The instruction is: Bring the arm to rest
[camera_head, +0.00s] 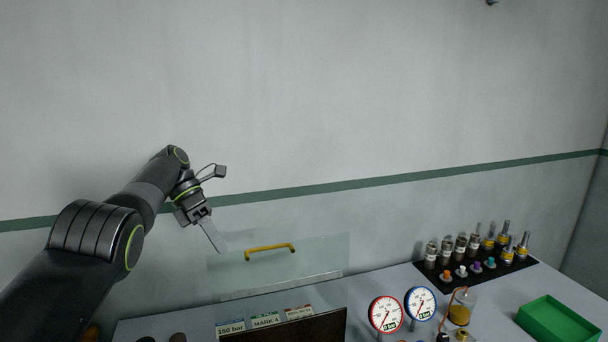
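My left arm (100,235) comes in from the left and reaches up in front of the wall. My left gripper (214,236) hangs at its end, pointing down and to the right, above the back of the table. It is left of the yellow handle on the clear panel and apart from the table top. Only one flat grey finger shows clearly, so its opening cannot be made out. No object shows in it. My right gripper is out of view.
A clear panel (310,262) with a yellow handle (270,248) stands at the table's back, with labels below. Right of it are a red gauge (386,314), a blue gauge (420,303), a jar (461,308), a black mat (470,274) with several fittings, and a green tray (556,320).

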